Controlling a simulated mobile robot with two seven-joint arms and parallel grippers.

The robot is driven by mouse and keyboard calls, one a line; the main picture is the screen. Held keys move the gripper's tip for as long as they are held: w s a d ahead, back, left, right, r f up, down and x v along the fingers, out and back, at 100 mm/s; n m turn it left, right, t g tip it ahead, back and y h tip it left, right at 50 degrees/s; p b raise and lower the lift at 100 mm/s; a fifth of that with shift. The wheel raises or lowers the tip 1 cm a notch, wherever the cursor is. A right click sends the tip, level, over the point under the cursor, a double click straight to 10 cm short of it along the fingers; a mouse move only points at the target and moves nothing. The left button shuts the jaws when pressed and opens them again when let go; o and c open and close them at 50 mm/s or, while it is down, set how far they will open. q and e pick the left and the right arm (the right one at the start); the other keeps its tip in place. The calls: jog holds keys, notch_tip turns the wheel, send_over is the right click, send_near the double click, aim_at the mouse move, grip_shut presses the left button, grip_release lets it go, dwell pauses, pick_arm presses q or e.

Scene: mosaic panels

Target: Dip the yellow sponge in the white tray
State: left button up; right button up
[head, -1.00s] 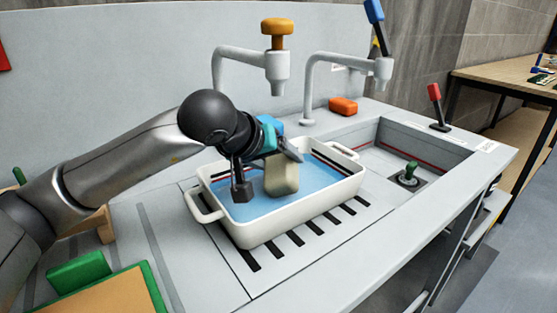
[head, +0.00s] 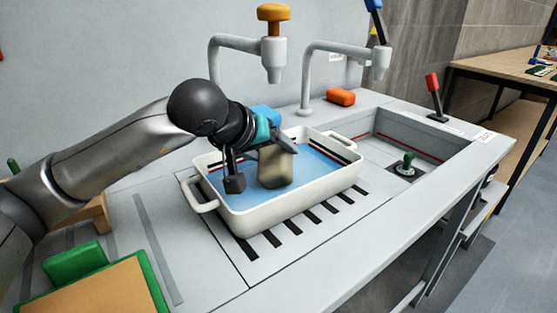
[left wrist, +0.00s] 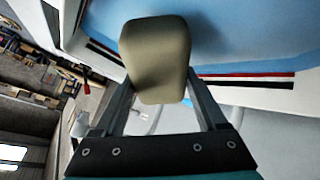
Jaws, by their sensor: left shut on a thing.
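The sponge (head: 276,168), a dull yellow-beige block, is in my left gripper (head: 258,166), inside the white tray (head: 290,210). It stands upright with its lower end at the blue water (head: 318,166); I cannot tell how deep it goes. In the left wrist view the sponge (left wrist: 156,58) sits between the two fingers of my left gripper (left wrist: 160,85), over the blue water (left wrist: 230,35). My right gripper is not in view.
A blue block (head: 266,112) lies behind the tray, and an orange block (head: 341,97) lies near the white taps (head: 308,75). A green block (head: 75,260) is at front left.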

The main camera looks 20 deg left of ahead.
pick_arm(q)
jog(key=shift+s+a, duration=0.25)
jog(key=shift+s, duration=0.1)
jog(key=shift+w+d, duration=0.1)
jog(key=shift+w+d, duration=0.4)
jog(key=shift+w, duration=0.1)
jog(key=shift+s+a+b, duration=0.15)
jog(key=shift+b, duration=0.15)
jog(key=shift+s+a, duration=0.35)
jog(key=shift+s, duration=0.1)
